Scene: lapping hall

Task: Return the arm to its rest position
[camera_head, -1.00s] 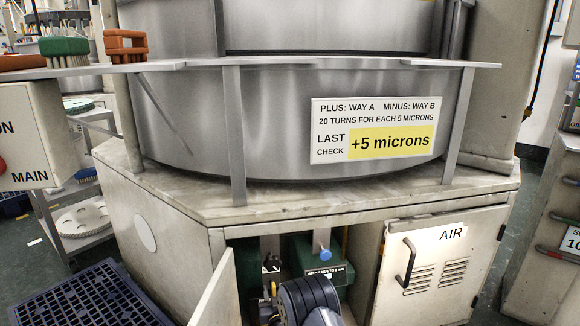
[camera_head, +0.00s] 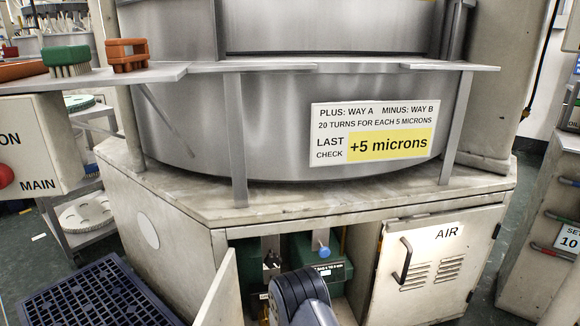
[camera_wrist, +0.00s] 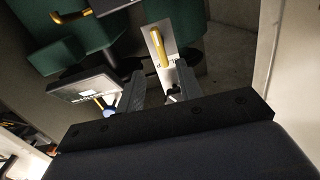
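My arm (camera_head: 303,298) reaches from the bottom edge of the head view toward the open cabinet compartment under the drum. My gripper's fingers are hidden in that view. In the wrist view my gripper (camera_wrist: 157,82) has two grey fingers spread apart with nothing seen between them. Beyond the fingers is a pale plate with a yellow handle (camera_wrist: 159,48). A blue knob (camera_wrist: 110,112) shows beside the left finger, and it appears apart from it. Dark green housings (camera_wrist: 75,48) lie beyond.
The open cabinet door (camera_head: 219,292) stands left of my arm. The closed AIR door (camera_head: 437,265) is on the right. A sign (camera_head: 374,133) reads "+5 microns".

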